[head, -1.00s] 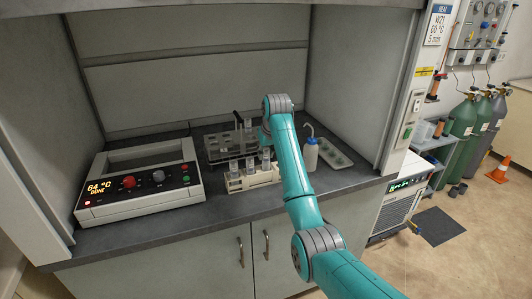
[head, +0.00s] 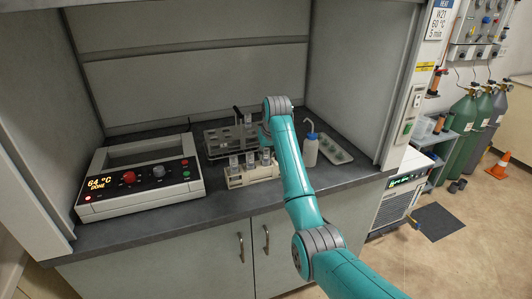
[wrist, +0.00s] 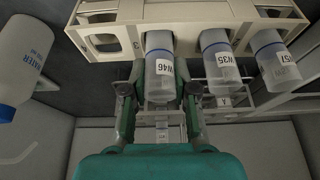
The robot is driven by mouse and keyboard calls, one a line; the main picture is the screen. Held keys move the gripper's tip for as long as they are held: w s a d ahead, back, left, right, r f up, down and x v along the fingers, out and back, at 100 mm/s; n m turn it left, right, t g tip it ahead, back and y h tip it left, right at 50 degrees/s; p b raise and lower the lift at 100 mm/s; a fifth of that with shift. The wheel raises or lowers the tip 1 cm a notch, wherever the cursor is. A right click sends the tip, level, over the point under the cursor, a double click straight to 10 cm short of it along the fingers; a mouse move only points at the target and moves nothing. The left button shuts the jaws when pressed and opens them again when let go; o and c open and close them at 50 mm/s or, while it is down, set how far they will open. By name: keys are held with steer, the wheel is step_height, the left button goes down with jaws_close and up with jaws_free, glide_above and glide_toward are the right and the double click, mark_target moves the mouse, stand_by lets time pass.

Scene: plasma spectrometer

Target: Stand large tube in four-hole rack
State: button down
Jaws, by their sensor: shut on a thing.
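The cream four-hole rack (head: 252,182) stands on the bench inside the hood, and shows large in the wrist view (wrist: 210,15). The clear large tube labelled W46 (wrist: 161,68), with a blue band, is between the fingers of my gripper (wrist: 159,92), which is shut on it. W46 is upright at the rack, in line with the two other tubes; its lower end is hidden. Tubes W35 (wrist: 219,60) and W57 (wrist: 272,50) stand in neighbouring holes. The end hole (wrist: 105,42) beside W46 looks empty. In the head view my arm partly hides the gripper.
A grey rack (head: 217,147) stands behind the cream rack. A white wash bottle (head: 310,152), also in the wrist view (wrist: 22,70), and a pale tray (head: 336,150) are to the right. A heater reading 64 °C (head: 140,198) is at left. Bare bench lies in front.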

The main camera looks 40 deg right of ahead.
steer(key=c, duration=0.8)
jaws_free()
steer(key=shift+r, duration=0.15)
steer(key=v, duration=0.7)
steer(key=shift+s+r, duration=0.1)
